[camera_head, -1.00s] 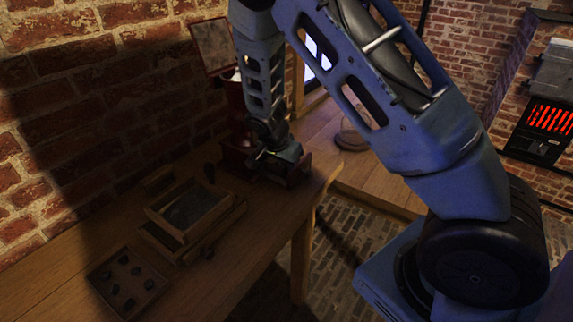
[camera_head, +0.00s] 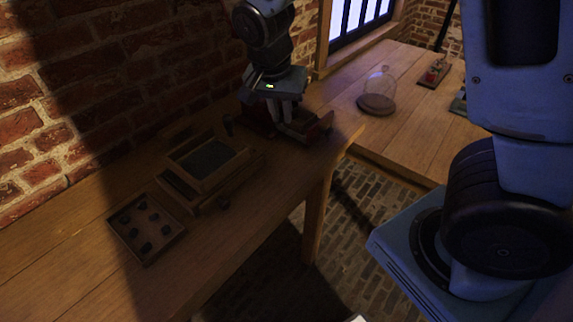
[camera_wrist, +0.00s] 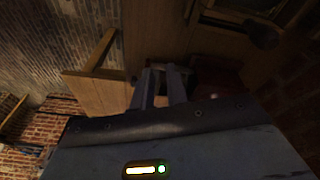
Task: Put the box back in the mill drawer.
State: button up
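The red mill (camera_head: 257,122) stands in shadow at the right end of the wooden bench, mostly hidden behind my arm. A dark red, open-topped drawer or box (camera_head: 318,130) sits at its right front, near the bench end; I cannot tell whether it is in the mill or apart from it. My gripper (camera_head: 284,122) points down at this red piece. In the wrist view my gripper's two fingers (camera_wrist: 162,72) stand a little apart, with a small pale shape at their tips. A dark red surface (camera_wrist: 218,76) lies right beside them. I cannot tell whether they hold anything.
A wooden frame box with a dark inside (camera_head: 235,161) and a tray of small dark pieces (camera_head: 176,236) lie on the bench (camera_head: 60,270) to the left. A glass dome (camera_head: 379,84) stands on the farther table (camera_head: 415,125). The brick wall is close behind.

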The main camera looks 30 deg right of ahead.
jog(key=s+a+r+n+y, duration=0.1)
jog(key=s+a+n, duration=0.3)
jog(key=s, duration=0.3)
jog(key=s+a+r+n+y, duration=0.1)
jog(key=s+a+n, duration=0.3)
jog(key=s+n, duration=0.3)
jog(key=s+a+r+n+g+y, duration=0.1)
jog(key=s+a+n, duration=0.4)
jog(key=s, duration=0.3)
jog(key=shift+s+r+n, duration=0.2)
jog(key=shift+s+n, duration=0.2)
jog(key=shift+n, duration=0.2)
jog(key=shift+a, duration=0.1)
